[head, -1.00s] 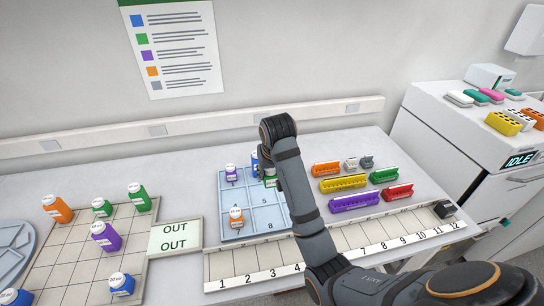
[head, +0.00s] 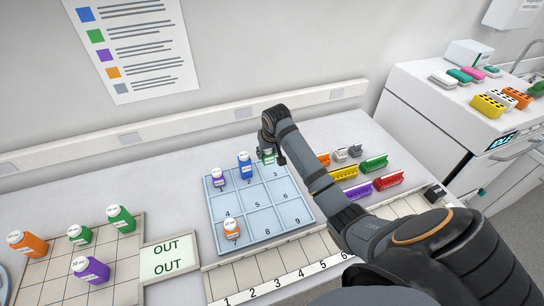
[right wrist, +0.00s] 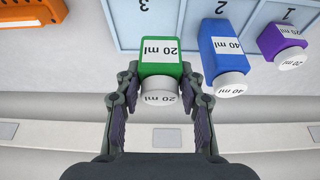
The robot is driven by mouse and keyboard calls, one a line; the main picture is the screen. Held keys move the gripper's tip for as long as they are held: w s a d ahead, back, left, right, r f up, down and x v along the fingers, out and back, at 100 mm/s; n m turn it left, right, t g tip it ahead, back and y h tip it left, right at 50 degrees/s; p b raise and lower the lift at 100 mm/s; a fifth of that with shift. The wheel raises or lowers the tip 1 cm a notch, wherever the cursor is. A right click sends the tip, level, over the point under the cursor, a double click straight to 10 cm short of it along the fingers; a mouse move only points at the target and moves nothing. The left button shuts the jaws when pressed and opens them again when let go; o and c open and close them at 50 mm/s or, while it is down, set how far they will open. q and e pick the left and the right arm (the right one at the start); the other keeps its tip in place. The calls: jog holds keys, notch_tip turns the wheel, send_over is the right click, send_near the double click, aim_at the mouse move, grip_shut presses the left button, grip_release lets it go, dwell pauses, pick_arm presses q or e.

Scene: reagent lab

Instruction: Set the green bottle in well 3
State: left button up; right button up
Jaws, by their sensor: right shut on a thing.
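The green bottle (right wrist: 161,54), labelled 20 ml with a white cap, is between the fingers of my right gripper (right wrist: 160,76), which is shut on it. In the head view the bottle (head: 269,158) is at the back edge of the blue tray (head: 264,220), by well 3 (head: 279,172). My right gripper (head: 268,150) partly hides it there. The right wrist view shows the 3 mark close to the bottle. I cannot tell whether the bottle touches the tray. My left gripper is not in view.
A blue bottle (head: 245,165) stands in well 2, just left of the green one. A purple bottle (head: 218,178) is in well 1 and an orange bottle (head: 231,229) in well 7. Coloured racks (head: 343,172) lie right of the tray. Wells 5, 6, 8 and 9 look empty.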

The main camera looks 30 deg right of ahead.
jog(key=shift+w+d+f, duration=0.2)
jog(key=shift+d+f, duration=0.65)
jog(key=shift+f, duration=0.1)
jog(key=shift+w+d+f+p, duration=0.2)
jog(key=shift+d+f+p, duration=0.2)
jog(key=shift+f, duration=0.25)
notch_tip(320, 180, down, 2)
jog(key=shift+f+p, duration=0.2)
jog(key=shift+p, duration=0.55)
jog(key=shift+f, duration=0.3)
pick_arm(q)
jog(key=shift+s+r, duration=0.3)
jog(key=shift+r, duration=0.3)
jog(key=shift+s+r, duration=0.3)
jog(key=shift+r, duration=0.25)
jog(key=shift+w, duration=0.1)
pick_arm(e)
jog(key=shift+f, duration=0.1)
jog(key=o, duration=1.1)
